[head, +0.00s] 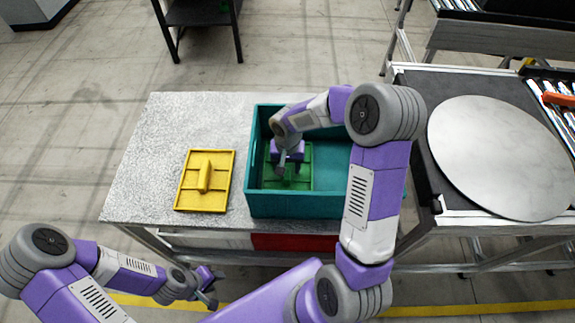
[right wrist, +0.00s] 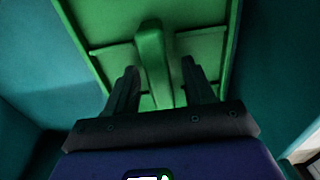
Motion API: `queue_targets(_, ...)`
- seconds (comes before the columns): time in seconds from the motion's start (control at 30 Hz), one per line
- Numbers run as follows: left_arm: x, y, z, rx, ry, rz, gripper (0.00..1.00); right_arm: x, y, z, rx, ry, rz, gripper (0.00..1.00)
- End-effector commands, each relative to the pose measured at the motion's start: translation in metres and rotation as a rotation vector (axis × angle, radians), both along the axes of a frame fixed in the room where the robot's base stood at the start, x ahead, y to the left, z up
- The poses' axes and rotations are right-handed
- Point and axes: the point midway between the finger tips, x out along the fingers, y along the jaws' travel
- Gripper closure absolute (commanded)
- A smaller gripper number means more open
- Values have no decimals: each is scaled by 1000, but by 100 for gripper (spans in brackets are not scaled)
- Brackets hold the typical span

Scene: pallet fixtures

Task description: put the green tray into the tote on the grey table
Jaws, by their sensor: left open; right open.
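The green tray (head: 303,180) lies inside the teal tote (head: 330,205), toward its left side, on the grey table (head: 150,140). My right gripper (head: 290,170) reaches down into the tote over the tray. In the right wrist view, the open right gripper (right wrist: 160,85) has its fingers on either side of the raised handle of the green tray (right wrist: 210,50), apart from it. Teal tote walls (right wrist: 270,60) show around the tray. My left gripper (head: 212,288) is open and empty, low at the front left, off the table's front edge.
A yellow tray (head: 205,182) with a raised handle lies on the table left of the tote. A round metal plate (head: 500,155) sits on the dark-topped stand at the right. A dark table (head: 200,12) stands at the back. The table's left part is clear.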

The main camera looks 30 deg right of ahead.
Motion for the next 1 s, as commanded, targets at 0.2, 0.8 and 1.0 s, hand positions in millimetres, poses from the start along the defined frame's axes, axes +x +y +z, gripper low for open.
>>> queue_targets(0.2, 0, 0, 9, 0, 0, 0, 57, 1, 0, 27, -2, -5, 1, 47)
queue_targets(0.8, 0, 0, 27, 0, 0, 0, 57, 0, 0, 122, -1, -1, 1, 47)
queue_targets(1.0, 0, 0, 27, 0, 0, 0, 57, 0, 0, 123, 0, 0, 0, 47)
